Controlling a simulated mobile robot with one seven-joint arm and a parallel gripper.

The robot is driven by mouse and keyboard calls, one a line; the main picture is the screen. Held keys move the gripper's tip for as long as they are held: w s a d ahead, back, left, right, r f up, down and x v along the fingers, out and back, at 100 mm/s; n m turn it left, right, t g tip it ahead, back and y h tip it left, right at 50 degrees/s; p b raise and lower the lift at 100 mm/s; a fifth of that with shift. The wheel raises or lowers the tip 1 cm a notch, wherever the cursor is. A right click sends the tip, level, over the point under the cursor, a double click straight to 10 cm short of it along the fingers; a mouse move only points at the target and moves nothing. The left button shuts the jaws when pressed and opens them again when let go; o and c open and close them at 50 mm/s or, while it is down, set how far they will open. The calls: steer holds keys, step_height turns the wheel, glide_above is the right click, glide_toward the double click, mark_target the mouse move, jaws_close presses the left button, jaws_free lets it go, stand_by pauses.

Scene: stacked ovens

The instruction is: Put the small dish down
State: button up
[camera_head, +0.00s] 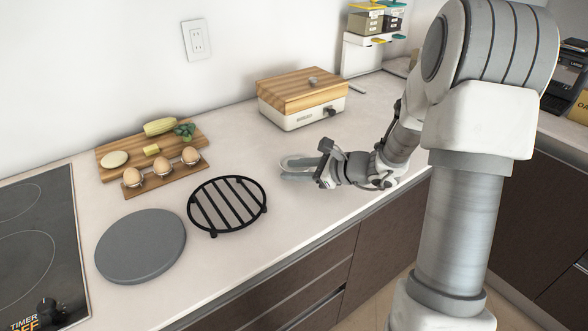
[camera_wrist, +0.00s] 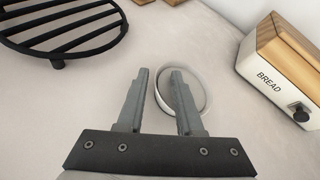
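The small dish (camera_wrist: 207,98) is round and pale with a thin raised rim. In the wrist view it lies beyond my gripper (camera_wrist: 158,76), and the right finger covers part of it. The left part of its rim shows in the gap between the two fingers, which stand apart. In the head view the dish (camera_head: 292,160) is at the counter's middle, close to the tips of my gripper (camera_head: 297,174). It looks level and at or very near the counter surface; I cannot tell if it touches.
A black round trivet (camera_head: 228,204) and a grey round plate (camera_head: 140,246) lie to the left. A bread box (camera_head: 302,97) stands behind. An egg holder (camera_head: 165,177) and wooden board (camera_head: 115,150) are at the back left. The cooktop (camera_head: 40,240) is far left. Bare counter surrounds the dish.

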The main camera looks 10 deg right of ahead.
steer(key=p+v, duration=0.1)
steer(key=v, duration=1.1)
steer(key=shift+p, duration=0.35)
steer(key=shift+w+a, duration=0.1)
